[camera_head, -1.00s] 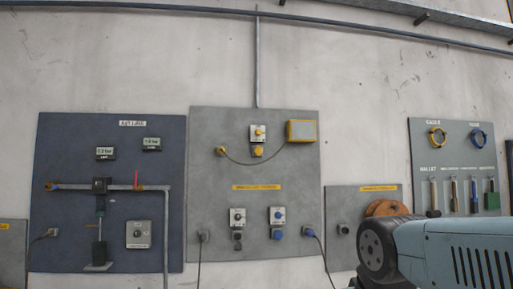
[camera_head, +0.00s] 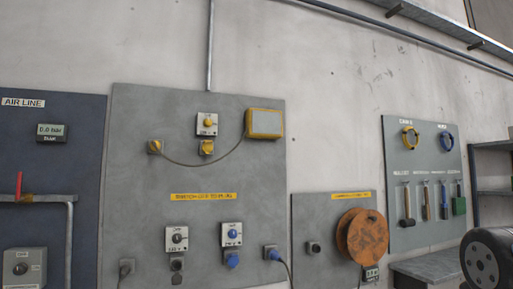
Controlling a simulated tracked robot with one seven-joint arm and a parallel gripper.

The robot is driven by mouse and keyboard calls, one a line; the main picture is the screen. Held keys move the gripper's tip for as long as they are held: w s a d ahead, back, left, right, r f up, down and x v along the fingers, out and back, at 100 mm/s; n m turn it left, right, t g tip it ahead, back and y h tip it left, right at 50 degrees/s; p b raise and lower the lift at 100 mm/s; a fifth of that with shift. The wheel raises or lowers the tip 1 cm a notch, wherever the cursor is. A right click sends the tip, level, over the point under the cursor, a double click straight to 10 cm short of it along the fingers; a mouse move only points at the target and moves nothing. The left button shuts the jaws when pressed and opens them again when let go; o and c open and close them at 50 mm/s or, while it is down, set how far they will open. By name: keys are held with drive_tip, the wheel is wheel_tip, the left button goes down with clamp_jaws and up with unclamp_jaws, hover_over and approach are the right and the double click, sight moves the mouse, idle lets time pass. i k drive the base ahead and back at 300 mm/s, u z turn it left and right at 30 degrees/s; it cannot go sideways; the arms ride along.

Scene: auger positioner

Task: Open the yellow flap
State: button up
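A yellow flap (camera_head: 206,147) shows on the socket below a small white switch box with a yellow knob (camera_head: 207,124), on the upper part of the grey middle board (camera_head: 135,215). It appears closed, though it is small in this view. A yellow plug (camera_head: 155,147) sits to its left, with a cable curving below the flap to a yellow-framed box (camera_head: 265,123) on the right.
To the right are an orange cable reel (camera_head: 362,236), a grey bench (camera_head: 430,268) and a tool board (camera_head: 425,235). A blue board (camera_head: 75,165) stands left.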

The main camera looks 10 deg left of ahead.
sight(207, 146)
drive_tip(key=z, duration=0.1)
drive_tip(key=i, duration=1.2)
drive_tip(key=u, duration=0.7)
drive_tip(key=i, duration=0.4)
drive_tip(key=u, duration=0.3)
drive_tip(key=k, duration=0.8)
drive_tip(key=u, duration=0.2)
drive_tip(key=i, duration=0.8)
drive_tip(key=z, duration=0.1)
